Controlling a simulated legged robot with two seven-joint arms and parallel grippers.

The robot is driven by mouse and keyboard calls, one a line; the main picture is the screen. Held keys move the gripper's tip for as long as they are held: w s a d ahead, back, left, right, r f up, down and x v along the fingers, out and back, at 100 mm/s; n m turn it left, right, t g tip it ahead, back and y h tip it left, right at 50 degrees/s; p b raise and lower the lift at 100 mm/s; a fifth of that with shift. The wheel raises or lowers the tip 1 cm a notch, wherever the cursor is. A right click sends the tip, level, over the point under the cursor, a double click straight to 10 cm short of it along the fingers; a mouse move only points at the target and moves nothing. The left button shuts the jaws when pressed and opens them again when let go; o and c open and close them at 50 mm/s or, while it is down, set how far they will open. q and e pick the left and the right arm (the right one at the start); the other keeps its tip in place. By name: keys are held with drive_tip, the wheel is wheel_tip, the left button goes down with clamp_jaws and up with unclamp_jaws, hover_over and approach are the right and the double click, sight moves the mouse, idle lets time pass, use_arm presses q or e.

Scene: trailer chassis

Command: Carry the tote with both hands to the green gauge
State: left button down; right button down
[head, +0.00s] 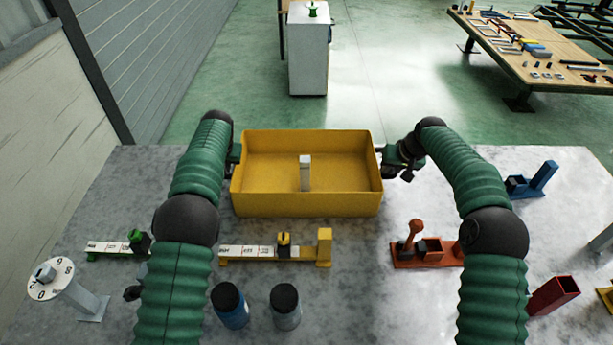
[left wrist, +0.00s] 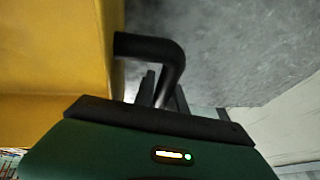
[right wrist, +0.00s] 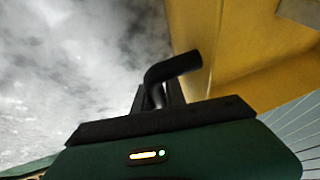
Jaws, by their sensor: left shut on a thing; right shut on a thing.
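The yellow tote (head: 306,205) is upright over the middle of the grey table, with a pale upright block (head: 305,173) inside. I cannot tell whether its base touches the table. My left gripper (head: 235,155) is shut on the tote's black left handle (left wrist: 155,45). My right gripper (head: 385,160) is shut on its black right handle (right wrist: 177,66). A green gauge (head: 116,246), a white marked strip with a dark and green slider, lies at the table's left, nearer me than the tote. My left arm hides part of that area.
A yellow gauge (head: 270,252) lies just in front of the tote. Blue (head: 230,305) and grey (head: 286,306) capped jars stand near me. A red-orange fixture (head: 425,250) is right, a round dial (head: 50,278) left. The table beyond the tote looks clear.

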use_arm(q)
drive_tip(key=shift+s+f, duration=0.1)
use_arm(e)
drive_tip(key=shift+r, duration=0.2)
